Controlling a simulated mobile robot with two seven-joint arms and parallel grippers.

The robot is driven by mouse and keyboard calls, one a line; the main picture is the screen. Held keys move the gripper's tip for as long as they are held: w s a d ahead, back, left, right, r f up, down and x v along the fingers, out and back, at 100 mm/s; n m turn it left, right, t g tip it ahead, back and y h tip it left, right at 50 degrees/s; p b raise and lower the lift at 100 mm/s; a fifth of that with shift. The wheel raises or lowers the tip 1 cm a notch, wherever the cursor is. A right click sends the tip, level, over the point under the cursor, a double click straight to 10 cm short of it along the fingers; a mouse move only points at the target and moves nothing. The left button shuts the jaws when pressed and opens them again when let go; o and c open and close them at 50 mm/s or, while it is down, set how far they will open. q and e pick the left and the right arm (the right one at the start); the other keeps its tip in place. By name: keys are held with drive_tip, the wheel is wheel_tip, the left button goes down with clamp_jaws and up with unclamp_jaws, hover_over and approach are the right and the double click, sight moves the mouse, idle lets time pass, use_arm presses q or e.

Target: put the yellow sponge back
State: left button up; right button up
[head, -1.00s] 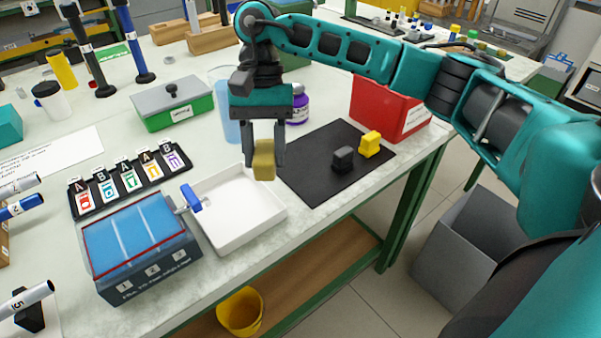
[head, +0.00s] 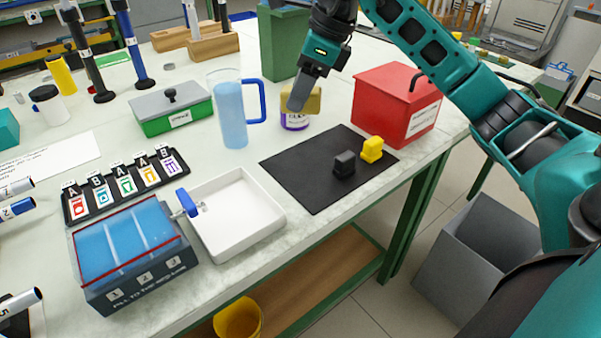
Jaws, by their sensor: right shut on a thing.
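My right gripper (head: 303,91) is shut on the yellow sponge (head: 313,99), a mustard-coloured block. The near finger hides part of it. The sponge shows just over the purple-labelled jar (head: 294,122) and covers the jar's top in the head view; I cannot tell whether it touches the jar. A brighter yellow block (head: 372,150) and a black block (head: 344,163) sit on the black mat (head: 310,180). My left gripper is not in view.
A blue pitcher (head: 230,115) stands left of the jar, and a red box (head: 395,108) right of it. A white tray (head: 265,228) lies in front, empty, beside a blue-topped box (head: 140,277). A green bin (head: 285,40) stands behind. The mat's front is clear.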

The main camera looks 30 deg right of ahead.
wheel_tip(320, 180, down, 13)
drive_tip(key=shift+f+b, duration=0.1)
drive_tip(key=shift+b, duration=0.7)
wheel_tip(320, 180, down, 4)
drive_tip(key=shift+b, duration=0.3)
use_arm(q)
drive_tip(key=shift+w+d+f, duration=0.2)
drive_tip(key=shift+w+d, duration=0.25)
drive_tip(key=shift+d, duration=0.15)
use_arm(e)
drive_tip(key=o, duration=0.5)
drive_tip(key=shift+f, duration=0.1)
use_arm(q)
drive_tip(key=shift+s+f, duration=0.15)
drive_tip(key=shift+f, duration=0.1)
use_arm(e)
drive_tip(key=o, duration=0.4)
drive_tip(key=shift+o, duration=0.2)
